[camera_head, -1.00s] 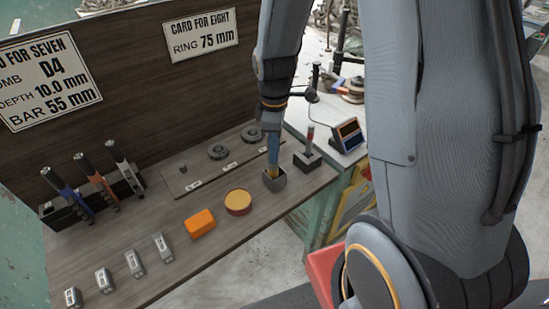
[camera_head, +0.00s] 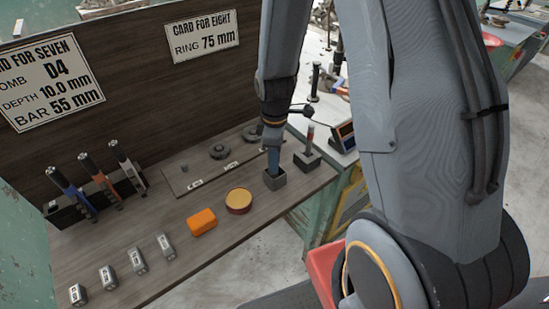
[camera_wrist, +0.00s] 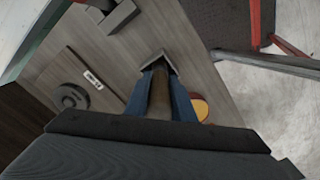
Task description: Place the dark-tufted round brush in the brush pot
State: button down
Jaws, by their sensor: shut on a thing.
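My gripper (camera_head: 273,166) points down over the dark grey square brush pot (camera_head: 276,182), its blue fingertips at the pot's mouth. In the wrist view the blue fingers are shut on a brown shaft, the brush (camera_wrist: 159,98), which runs between them into the pot (camera_wrist: 171,61). The brush's lower end is hidden in the pot, and its dark tuft cannot be made out. The pot stands upright near the right end of the wooden bench.
A round yellow-topped tin (camera_head: 239,200) and an orange block (camera_head: 202,221) lie left of the pot. A dark holder with a red-tipped upright (camera_head: 307,157) stands close to its right. Several grey blocks line the front; a tool rack (camera_head: 95,203) stands at left.

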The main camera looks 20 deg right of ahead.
jog(key=shift+f, duration=0.15)
jog(key=c, duration=1.5)
grip_release()
jog(key=shift+r, duration=0.2)
jog(key=r+b, duration=0.1)
jog(key=r, duration=0.1)
jog(key=r+b, duration=0.1)
jog(key=r, duration=0.2)
jog(key=r+b, duration=0.1)
jog(key=r, duration=0.2)
jog(key=shift+s, duration=0.3)
